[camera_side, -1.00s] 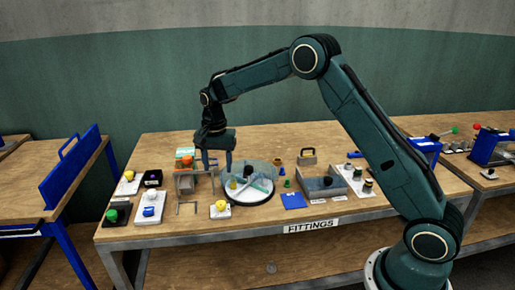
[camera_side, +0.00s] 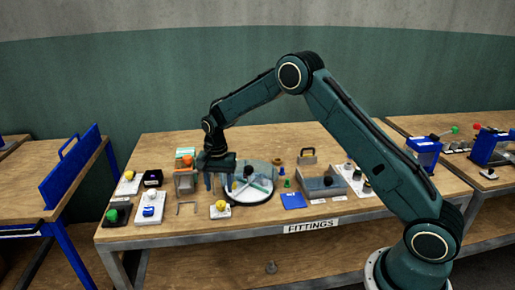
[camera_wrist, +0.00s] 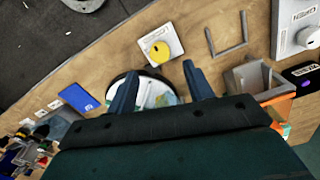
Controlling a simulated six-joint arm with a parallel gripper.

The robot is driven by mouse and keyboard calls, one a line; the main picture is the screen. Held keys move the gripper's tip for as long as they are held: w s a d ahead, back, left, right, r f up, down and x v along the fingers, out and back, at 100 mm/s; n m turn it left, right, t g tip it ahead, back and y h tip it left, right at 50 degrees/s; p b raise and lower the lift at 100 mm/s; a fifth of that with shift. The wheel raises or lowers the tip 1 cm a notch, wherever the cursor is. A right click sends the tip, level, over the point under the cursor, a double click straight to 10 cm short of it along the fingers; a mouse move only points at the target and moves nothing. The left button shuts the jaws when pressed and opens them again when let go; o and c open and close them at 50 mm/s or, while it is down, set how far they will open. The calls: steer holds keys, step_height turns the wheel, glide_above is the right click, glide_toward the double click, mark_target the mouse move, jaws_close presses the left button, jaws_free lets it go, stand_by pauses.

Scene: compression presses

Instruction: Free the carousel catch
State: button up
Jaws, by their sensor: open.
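The carousel (camera_side: 248,198) is a round, dark-rimmed turntable with a pale top and clear cover, mid-bench. It shows partly in the wrist view (camera_wrist: 152,92), between and behind my fingers. A white plate with a yellow knob (camera_side: 221,207) sits at its front left, and this knob is plain in the wrist view (camera_wrist: 159,49). I cannot tell which part is the catch. My gripper (camera_side: 220,186) is open and empty, pointing down at the carousel's left side. Its two fingers (camera_wrist: 160,78) stand apart in the wrist view. Contact with the carousel cannot be told.
A grey block fitting with an orange top (camera_side: 184,156) stands close left of my gripper. A grey U-shaped handle (camera_side: 187,204) is in front of it. White plates with a blue knob (camera_side: 149,211) and others lie further left. A blue plate (camera_side: 293,201) and grey box (camera_side: 322,187) are right.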

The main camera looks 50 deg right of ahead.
mark_target(221, 202)
steer(key=shift+f, duration=3.3)
steer(key=shift+c, duration=0.4)
steer(key=c, duration=0.9)
